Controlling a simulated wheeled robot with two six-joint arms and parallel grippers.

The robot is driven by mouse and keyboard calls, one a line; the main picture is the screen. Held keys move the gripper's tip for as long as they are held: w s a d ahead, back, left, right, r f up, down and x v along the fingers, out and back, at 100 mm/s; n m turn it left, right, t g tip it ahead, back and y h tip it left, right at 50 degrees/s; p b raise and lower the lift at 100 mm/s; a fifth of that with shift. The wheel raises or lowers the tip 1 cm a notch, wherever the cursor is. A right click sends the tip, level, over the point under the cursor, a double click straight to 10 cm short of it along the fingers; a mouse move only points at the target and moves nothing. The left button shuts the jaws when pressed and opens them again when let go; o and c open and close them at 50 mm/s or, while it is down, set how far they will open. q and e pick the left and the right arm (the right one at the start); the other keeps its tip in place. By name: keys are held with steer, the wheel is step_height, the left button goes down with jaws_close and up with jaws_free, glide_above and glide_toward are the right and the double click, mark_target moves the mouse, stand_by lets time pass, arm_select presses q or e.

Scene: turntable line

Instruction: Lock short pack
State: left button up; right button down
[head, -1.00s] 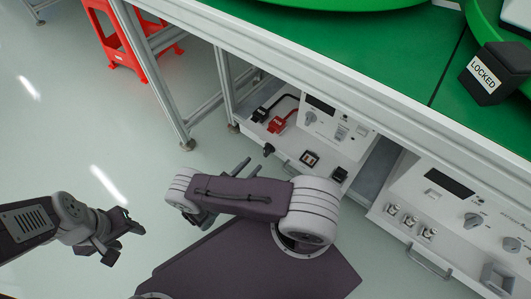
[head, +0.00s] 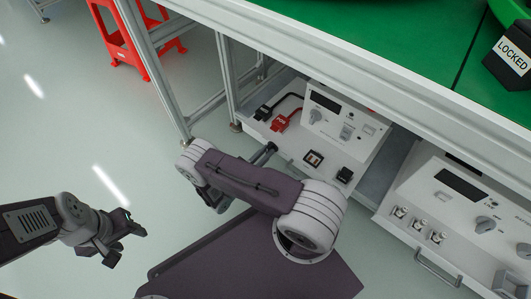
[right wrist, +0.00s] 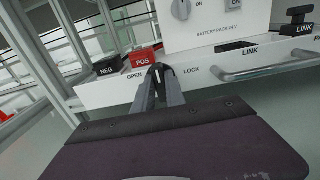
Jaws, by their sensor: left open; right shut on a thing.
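A white battery pack (head: 336,125) stands on the shelf under the green-topped table; it also shows in the right wrist view (right wrist: 225,40). Its front edge carries the words OPEN and LOCK with a small dark lock handle (right wrist: 158,68) between them. My right gripper (right wrist: 161,72) is shut on this handle and hides most of it, so I cannot tell which way it is turned. In the head view my right gripper (head: 270,149) is partly hidden by its arm. My left gripper (head: 135,240) is open and empty over the floor at the left.
A black NEG plug (right wrist: 107,67) and red POS plug (right wrist: 143,57) sit left of the handle. A LINK part (right wrist: 298,20) and bar handle (right wrist: 265,66) lie right. A second unit (head: 450,195) stands further right. A LOCKED block (head: 510,55) is on the table; a red stool (head: 125,45) stands behind.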

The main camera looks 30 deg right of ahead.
steer(key=m+p, duration=0.2)
steer(key=m, duration=0.1)
steer(key=shift+s+r+m, duration=0.1)
steer(key=shift+m, duration=0.2)
steer(key=shift+s+f+m+p, duration=0.15)
steer(key=shift+m+p, duration=0.85)
steer(key=shift+m, duration=1.35)
steer(key=shift+f+m+p, duration=0.1)
steer(key=shift+m+p, duration=0.9)
steer(key=shift+m, duration=1.4)
steer(key=shift+s+f+m+p, duration=0.15)
steer(key=shift+m+p, duration=0.85)
steer(key=shift+m, duration=1.35)
steer(key=shift+w, duration=0.1)
steer(key=c, duration=1.4)
jaws_free()
